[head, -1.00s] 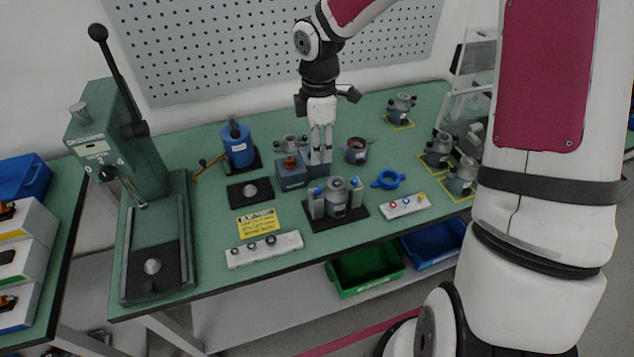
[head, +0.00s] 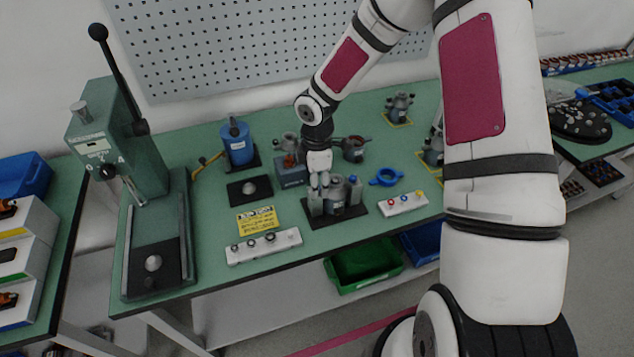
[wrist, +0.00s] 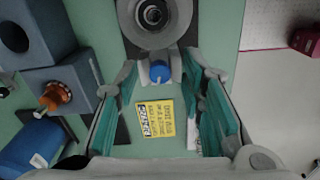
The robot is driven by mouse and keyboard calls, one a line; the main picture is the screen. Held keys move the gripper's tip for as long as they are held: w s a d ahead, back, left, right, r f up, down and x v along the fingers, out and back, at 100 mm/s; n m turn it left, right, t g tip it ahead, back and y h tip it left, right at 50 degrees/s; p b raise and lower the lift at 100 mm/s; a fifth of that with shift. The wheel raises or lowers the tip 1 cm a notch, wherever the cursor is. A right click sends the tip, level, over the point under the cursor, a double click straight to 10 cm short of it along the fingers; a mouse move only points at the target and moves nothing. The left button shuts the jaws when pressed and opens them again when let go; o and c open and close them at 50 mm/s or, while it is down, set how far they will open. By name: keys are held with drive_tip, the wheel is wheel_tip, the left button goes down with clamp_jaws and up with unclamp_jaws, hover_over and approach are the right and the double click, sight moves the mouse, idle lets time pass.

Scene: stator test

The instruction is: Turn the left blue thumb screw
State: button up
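The fixture (head: 337,214) is a dark plate on the green table with grey blocks on either side of a grey round stator part (head: 337,193). My gripper (head: 319,187) points down over the fixture's left block. In the head view it hides the left blue thumb screw. In the wrist view the blue thumb screw (wrist: 159,71) shows between my two spread fingers, next to the round part (wrist: 152,14). I see a gap on both sides of it; whether the tips are level with it I cannot tell. The right blue thumb screw (head: 354,180) stands uncovered on the other block.
A grey-blue block with an orange-brown knob (head: 290,161) stands just behind left. A blue ring handle (head: 386,177) and a white button box (head: 404,204) lie to the right. A yellow label (head: 257,220) and white strip (head: 264,247) lie front left. A green press stands far left.

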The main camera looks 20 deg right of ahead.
clamp_jaws()
drive_tip(key=shift+m, duration=0.3)
drive_tip(key=m, duration=0.3)
drive_tip(key=shift+m, duration=1.9)
unclamp_jaws()
